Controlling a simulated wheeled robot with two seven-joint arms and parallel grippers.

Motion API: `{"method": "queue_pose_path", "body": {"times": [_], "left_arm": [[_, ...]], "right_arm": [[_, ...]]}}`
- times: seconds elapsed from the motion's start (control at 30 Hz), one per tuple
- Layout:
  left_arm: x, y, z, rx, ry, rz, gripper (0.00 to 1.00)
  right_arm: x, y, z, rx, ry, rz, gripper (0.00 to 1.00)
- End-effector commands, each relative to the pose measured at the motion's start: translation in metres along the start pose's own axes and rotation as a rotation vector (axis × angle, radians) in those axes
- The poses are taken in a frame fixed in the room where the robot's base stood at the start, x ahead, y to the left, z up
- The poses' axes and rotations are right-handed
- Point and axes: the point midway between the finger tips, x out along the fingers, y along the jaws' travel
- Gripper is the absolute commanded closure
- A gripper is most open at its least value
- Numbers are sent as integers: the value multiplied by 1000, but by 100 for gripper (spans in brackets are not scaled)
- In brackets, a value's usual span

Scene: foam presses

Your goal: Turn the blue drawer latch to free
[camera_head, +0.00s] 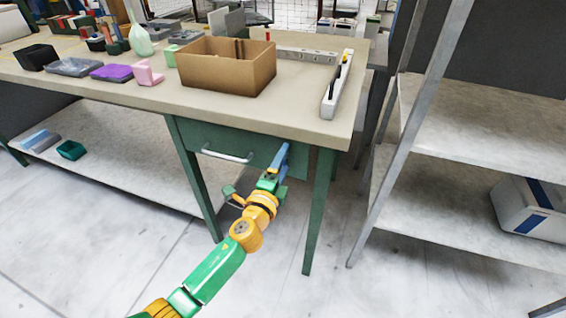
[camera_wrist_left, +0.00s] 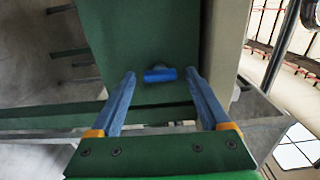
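The blue drawer latch (camera_wrist_left: 160,75) is a short bar on the green drawer front (camera_wrist_left: 138,28) in the left wrist view. It lies across that picture, between the two blue fingertips, with a gap on each side. My left gripper (camera_head: 283,152) is in front of the right part of the drawer front (camera_head: 258,139) under the table in the head view. Its fingers (camera_wrist_left: 160,88) are spread and point at the drawer front, with nothing held. In the head view I cannot tell the latch from the blue fingers. My right gripper is not in view.
A pale drawer handle (camera_head: 228,157) sits left of my left gripper. A table leg (camera_head: 319,205) stands just to its right. A cardboard box (camera_head: 225,68) and a level-like tool (camera_head: 337,85) lie on the tabletop (camera_head: 160,97). A metal shelf rack (camera_head: 480,135) stands at the right.

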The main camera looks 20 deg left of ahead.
Motion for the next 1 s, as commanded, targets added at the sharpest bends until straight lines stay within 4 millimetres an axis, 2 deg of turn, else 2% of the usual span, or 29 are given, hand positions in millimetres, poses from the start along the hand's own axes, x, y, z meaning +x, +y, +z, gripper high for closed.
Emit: {"method": "queue_pose_path", "body": {"times": [0.17, 0.4, 0.53, 1.0], "left_arm": [[-6, 0, 0, -1, 0, 2, 20], [-51, 0, 0, 0, 1, 2, 20], [-68, 1, 0, 0, 1, 1, 20], [-71, 3, 0, -4, -1, 7, 20]], "right_arm": [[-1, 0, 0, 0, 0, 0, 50], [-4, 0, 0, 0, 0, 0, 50], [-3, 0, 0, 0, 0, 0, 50], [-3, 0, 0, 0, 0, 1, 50]]}}
